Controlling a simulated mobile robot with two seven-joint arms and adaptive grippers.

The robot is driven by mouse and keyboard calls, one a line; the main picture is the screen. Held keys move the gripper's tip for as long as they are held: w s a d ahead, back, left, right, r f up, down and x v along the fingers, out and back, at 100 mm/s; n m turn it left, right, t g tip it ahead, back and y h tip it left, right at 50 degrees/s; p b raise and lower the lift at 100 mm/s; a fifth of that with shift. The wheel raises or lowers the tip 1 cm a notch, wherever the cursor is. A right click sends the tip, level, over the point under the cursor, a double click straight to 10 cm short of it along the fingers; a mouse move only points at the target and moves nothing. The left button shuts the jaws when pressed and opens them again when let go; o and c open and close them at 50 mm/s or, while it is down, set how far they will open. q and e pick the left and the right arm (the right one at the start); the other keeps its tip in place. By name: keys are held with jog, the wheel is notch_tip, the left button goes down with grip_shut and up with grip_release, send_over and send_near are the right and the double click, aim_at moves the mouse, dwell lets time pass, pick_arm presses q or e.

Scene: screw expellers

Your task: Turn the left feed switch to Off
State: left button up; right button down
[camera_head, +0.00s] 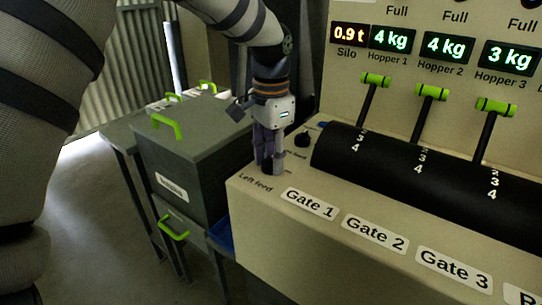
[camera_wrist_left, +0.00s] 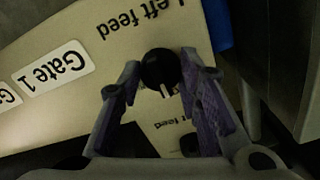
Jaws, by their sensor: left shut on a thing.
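The left feed switch is a round black knob at the near left corner of the beige control panel (camera_head: 262,200), by the "Left feed" label. My left gripper (camera_head: 270,167) reaches down over it in the head view, and its fingers hide most of the knob. In the left wrist view the left feed switch (camera_wrist_left: 160,68) sits between the two fingertips, and the gripper is shut on it. My right gripper is not in view.
A second black knob (camera_head: 302,139) stands just behind my left gripper. A black drum with green-handled gate levers (camera_head: 375,80) lies to the right, below the hopper displays (camera_head: 447,47). A grey bin with a green handle (camera_head: 166,126) stands left of the panel.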

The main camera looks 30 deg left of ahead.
aim_at(271, 157)
pick_arm(q)
jog(key=o, duration=1.2)
notch_tip(271, 157, up, 12)
